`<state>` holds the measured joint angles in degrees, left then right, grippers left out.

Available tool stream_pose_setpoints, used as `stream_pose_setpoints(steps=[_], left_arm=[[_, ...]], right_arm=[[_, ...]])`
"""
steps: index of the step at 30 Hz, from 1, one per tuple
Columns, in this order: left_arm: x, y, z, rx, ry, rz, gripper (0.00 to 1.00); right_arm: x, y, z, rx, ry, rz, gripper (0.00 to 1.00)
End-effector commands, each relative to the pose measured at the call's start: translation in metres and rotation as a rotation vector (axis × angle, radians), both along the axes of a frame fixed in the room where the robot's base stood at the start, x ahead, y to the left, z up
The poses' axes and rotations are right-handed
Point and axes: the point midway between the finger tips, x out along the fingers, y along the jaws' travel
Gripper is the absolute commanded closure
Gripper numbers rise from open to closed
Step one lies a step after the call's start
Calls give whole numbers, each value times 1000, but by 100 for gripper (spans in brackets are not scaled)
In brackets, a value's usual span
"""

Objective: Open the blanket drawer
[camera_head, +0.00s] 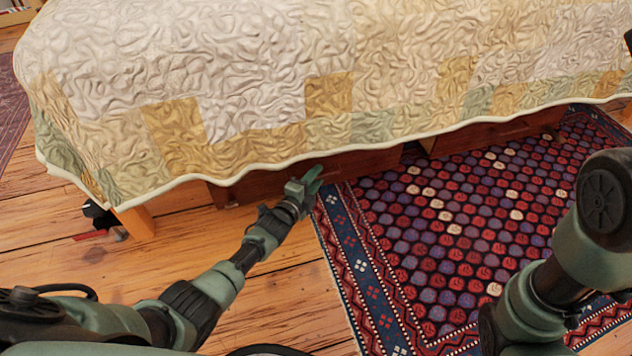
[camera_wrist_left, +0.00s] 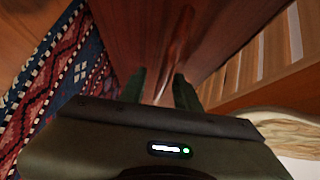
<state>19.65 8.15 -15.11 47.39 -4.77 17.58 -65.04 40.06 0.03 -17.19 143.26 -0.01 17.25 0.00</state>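The blanket drawer (camera_head: 345,166) is a reddish-brown wooden front low under the bed, partly hidden by the quilt's hem. My left gripper (camera_head: 307,181) is at this front in the head view. In the left wrist view, the dark wooden front (camera_wrist_left: 225,30) fills the upper middle, with a long reddish wooden handle (camera_wrist_left: 179,45) along it. The left gripper's two fingers (camera_wrist_left: 160,90) are apart, with the handle running between them and a gap visible. Whether a finger touches the handle is unclear. My right arm shows at the right; its gripper is out of view.
A patchwork quilt (camera_head: 330,95) covers the bed and overhangs the drawer fronts. Another wooden drawer front (camera_head: 490,133) is farther right. A patterned rug (camera_head: 440,215) lies before the bed; bare plank floor is at left. Pale slats (camera_wrist_left: 262,60) show beside the front.

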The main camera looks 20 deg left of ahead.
Motion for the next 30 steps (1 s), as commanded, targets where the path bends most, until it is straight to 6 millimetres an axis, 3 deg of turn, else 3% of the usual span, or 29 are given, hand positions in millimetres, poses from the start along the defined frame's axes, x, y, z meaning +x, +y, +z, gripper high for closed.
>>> stream_pose_setpoints(steps=[7, 8, 11, 12, 30], left_arm=[[2, 0, 1, -1, 0, 0, 68], [2, 0, 1, -1, 0, 0, 71], [1, 0, 1, -1, 0, 0, 99], [1, 0, 1, -1, 0, 0, 100], [1, 0, 0, 0, 0, 0, 100]], right_arm=[[0, 0, 0, 0, -1, 0, 64], [-1, 0, 0, 0, -1, 0, 64], [-1, 0, 0, -1, -1, 0, 64], [-1, 0, 0, -1, -1, 0, 64], [-1, 0, 0, -1, -1, 0, 64]])
